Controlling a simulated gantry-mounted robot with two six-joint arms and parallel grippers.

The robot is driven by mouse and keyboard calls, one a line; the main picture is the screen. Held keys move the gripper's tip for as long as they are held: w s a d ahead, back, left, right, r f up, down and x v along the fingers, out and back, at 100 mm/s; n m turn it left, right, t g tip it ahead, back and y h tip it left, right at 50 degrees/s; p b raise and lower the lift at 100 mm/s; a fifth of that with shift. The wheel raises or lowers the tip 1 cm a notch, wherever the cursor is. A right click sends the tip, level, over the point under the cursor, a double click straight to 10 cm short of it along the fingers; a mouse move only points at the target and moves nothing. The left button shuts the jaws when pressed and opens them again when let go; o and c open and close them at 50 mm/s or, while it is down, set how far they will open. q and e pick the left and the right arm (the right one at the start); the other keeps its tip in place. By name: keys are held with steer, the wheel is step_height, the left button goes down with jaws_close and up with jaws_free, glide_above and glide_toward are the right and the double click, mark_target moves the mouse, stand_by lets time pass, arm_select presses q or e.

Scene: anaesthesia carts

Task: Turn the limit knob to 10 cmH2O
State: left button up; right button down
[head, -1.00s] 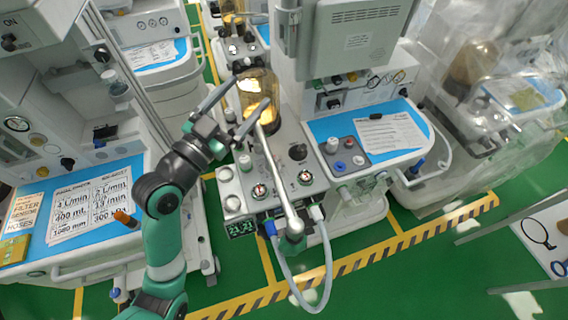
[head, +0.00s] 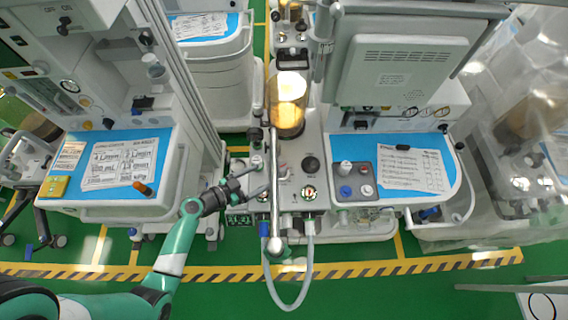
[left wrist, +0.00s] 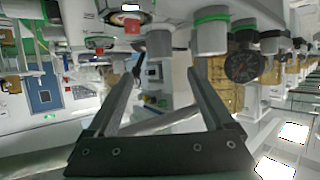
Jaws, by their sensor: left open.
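The middle cart's front block (head: 290,195) carries several knobs and dials. A black knob (head: 311,164) stands on its top, and a pale knob (head: 257,161) stands at its left. I cannot tell which is the limit knob; no scale reads clearly. My left gripper (head: 263,178) is open and empty at the block's left side, its fingers pointing right, close to the pale knob. In the left wrist view, the open fingers (left wrist: 163,75) have a pale green-ringed knob (left wrist: 209,36) and a dark round dial (left wrist: 243,65) beyond them to the right. My right gripper is not in view.
A pale metal tube (head: 274,190) runs along the block just right of my fingertips, with a hose (head: 308,265) looping below. A glass canister (head: 288,103) stands behind. A blue-topped shelf (head: 430,172) lies right. Green floor (head: 400,285) is free in front.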

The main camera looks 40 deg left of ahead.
mark_target(281, 168)
arm_select(q)
steer(key=b+x, duration=0.1)
steer(key=x, duration=0.9)
steer(key=shift+b, duration=0.35)
steer(key=c, duration=1.4)
steer(key=shift+o, duration=0.2)
steer(key=shift+d+n+y+p, duration=0.1)
steer(key=shift+n+y+p, duration=0.5)
steer(key=shift+n+y, duration=0.15)
steer(key=n+y+p, duration=0.2)
steer(key=p, duration=0.1)
steer(key=n+y+p, duration=0.1)
steer(key=p, duration=0.1)
steer(key=shift+w+r+g+y, duration=0.1)
steer(key=shift+r+g+y, duration=0.15)
steer(key=shift+g+y, duration=0.1)
steer(key=shift+f+n+y+p, duration=0.15)
steer(key=shift+n+y+p, duration=0.4)
steer(key=shift+n+y, duration=0.25)
steer(key=shift+g, duration=0.25)
steer(key=shift+y, duration=0.3)
